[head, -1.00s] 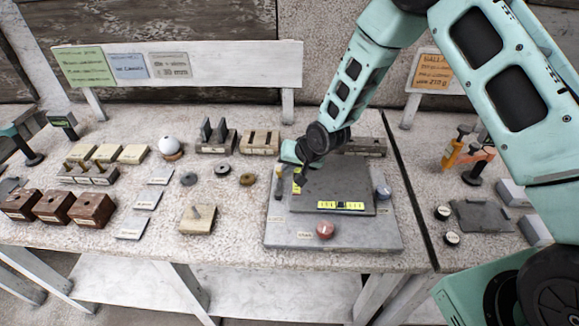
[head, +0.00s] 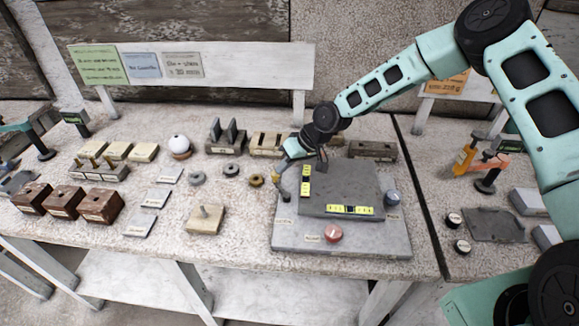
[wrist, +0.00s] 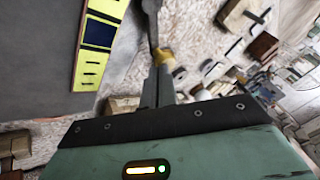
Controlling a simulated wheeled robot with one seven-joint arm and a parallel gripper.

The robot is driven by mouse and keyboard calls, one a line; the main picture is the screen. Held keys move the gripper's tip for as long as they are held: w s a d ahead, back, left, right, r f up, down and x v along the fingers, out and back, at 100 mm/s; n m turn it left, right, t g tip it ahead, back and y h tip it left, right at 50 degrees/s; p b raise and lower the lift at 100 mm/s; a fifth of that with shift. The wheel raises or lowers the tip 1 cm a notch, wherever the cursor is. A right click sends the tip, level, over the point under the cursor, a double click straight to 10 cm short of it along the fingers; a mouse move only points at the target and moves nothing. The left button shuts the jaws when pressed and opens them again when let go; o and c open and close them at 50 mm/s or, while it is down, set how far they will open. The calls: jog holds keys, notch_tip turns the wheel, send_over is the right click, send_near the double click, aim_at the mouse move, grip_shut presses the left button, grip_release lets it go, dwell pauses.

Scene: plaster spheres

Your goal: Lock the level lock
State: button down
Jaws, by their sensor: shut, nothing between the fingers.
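The level device is a grey base (head: 350,243) with a dark plate (head: 345,185) on top. Two yellow spirit levels lie on the plate, one along the left edge (head: 305,182) and one along the front (head: 350,210). A red knob (head: 333,233) is at the front and a blue-grey knob (head: 391,198) at the right. A dark lever with a yellowish part stands at the left edge; in the wrist view its yellow part (wrist: 163,60) is at my fingertips. My gripper (head: 286,168) is shut and empty, beside the lever; I cannot tell whether they touch.
To the left are small discs (head: 231,170), a wooden block with a peg (head: 205,218), light plates and brown boxes (head: 99,206). A slotted wooden block (head: 266,143) and a dark block (head: 373,150) stand behind. A seam separates the right table with an orange tool (head: 464,158).

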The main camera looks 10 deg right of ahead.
aim_at(273, 175)
jog(key=a+n+g+b, duration=0.2)
jog(key=n, duration=0.1)
jog(key=n+g+b, duration=0.1)
jog(key=n, duration=0.1)
jog(key=shift+s+a+f, duration=0.15)
jog(key=shift+a+f, duration=0.05)
jog(key=shift+a, duration=0.2)
jog(key=shift+s+a+r+n+b, duration=0.1)
jog(key=shift+s+a+n+b, duration=0.15)
jog(key=shift+b, duration=0.35)
jog(key=shift+a, duration=0.1)
jog(key=shift+r, duration=0.1)
